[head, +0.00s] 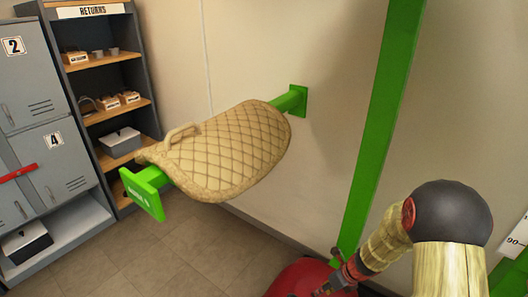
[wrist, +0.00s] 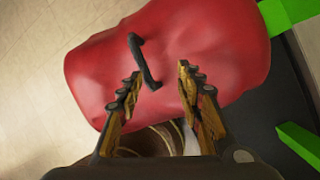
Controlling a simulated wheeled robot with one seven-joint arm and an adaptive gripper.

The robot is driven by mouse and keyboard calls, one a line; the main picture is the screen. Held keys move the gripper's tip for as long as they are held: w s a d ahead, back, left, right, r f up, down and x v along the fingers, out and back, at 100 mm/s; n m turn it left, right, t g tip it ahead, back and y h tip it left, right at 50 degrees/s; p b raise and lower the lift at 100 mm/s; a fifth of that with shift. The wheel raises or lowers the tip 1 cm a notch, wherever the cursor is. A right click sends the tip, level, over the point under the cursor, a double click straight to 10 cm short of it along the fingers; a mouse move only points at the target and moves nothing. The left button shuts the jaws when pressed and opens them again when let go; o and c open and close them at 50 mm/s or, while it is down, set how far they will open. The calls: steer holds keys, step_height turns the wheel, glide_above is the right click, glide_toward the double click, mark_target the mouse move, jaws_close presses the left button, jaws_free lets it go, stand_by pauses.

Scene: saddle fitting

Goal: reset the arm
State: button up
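My gripper (wrist: 158,80) is open in the wrist view, with its two yellow-and-dark fingers apart and nothing between them. It points toward a rounded red object (wrist: 225,55) with a black strap handle (wrist: 143,62) on it. The handle lies just beyond the fingertips, and I cannot tell how far below them it is. In the head view, my arm reaches down at the lower right. My gripper (head: 338,282) there is small and partly cut off by the bottom edge, over the red object (head: 295,276).
A quilted beige pad (head: 225,150) lies over a green wall rack (head: 145,194). A green post (head: 382,110) stands right of it. Grey lockers (head: 35,110) and a returns shelf (head: 105,59) stand at the left. The tiled floor (head: 175,262) between is clear.

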steer(key=w+d+r+m+t+h, duration=0.2)
steer(key=d+r+m+h, duration=0.25)
steer(key=d+m, duration=0.85)
steer(key=s+d+r+m+g+h, duration=0.15)
steer(key=s+r+m+h, duration=0.3)
steer(key=r+m, duration=0.7)
steer(key=s+a+r+m+g+y+p, duration=0.1)
steer(key=s+a+r+m, duration=0.3)
steer(key=s+r+m, duration=0.3)
steer(key=s+a+r+m+y+p, duration=0.2)
steer(key=s+a+r+m, duration=0.25)
steer(key=s+m, duration=0.35)
steer(key=s+a+r+t+y+p, duration=0.1)
steer(key=s+a+r+t, duration=0.1)
steer(key=a+r, duration=0.2)
steer(key=s+a+r+m+t+y, duration=0.1)
steer(key=s+a+r, duration=0.2)
steer(key=r, duration=0.7)
steer(key=shift+s+a+t+p, duration=0.3)
steer(key=shift+a+t+p, duration=0.1)
steer(key=shift+a, duration=0.55)
steer(key=shift+r+m, duration=0.1)
steer(key=shift+m, duration=0.15)
